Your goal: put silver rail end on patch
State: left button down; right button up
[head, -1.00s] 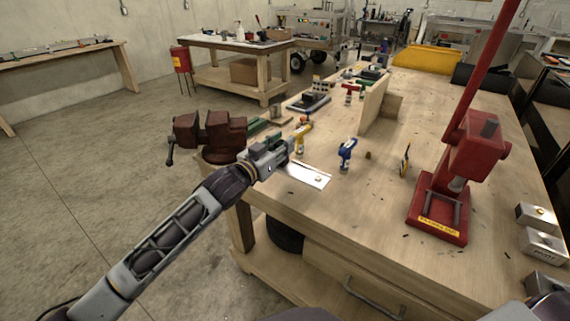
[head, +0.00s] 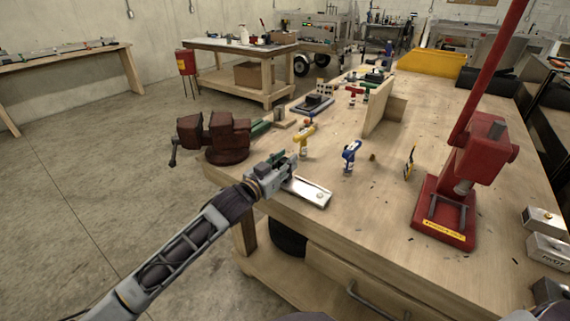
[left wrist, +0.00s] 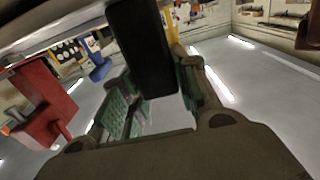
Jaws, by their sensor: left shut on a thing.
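The silver rail end (head: 308,192) is a flat, pale metal piece with a small round detail near its right end. In the head view it sticks out to the right from my left gripper (head: 284,172), which is shut on it at the table's near left edge. I cannot tell whether its underside touches the tabletop. In the left wrist view the green-padded fingers show on both sides of a dark bar, which hides much of the space between them. I cannot make out a separate patch. My right gripper is not in view.
A dark red vise (head: 214,136) stands on the table corner behind the gripper. Yellow (head: 304,138) and blue (head: 350,156) bottles stand close beyond the rail end. A red press (head: 462,185) stands to the right. The wooden tabletop (head: 365,215) is mostly clear between.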

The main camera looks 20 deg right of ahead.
pick_arm(q)
jog(key=shift+f, duration=0.25)
jog(key=c, duration=1.4)
grip_release()
jog(key=shift+o, duration=1.6)
jog(key=shift+s+a, duration=0.35)
jog(key=shift+a, duration=0.1)
jog(key=shift+s+a, duration=0.2)
jog(key=shift+a, duration=0.05)
jog(key=v, duration=0.4)
jog(key=shift+s+a, duration=0.15)
jog(key=shift+s, duration=0.05)
jog(key=shift+p+v, duration=0.4)
jog(key=shift+v, duration=2.5)
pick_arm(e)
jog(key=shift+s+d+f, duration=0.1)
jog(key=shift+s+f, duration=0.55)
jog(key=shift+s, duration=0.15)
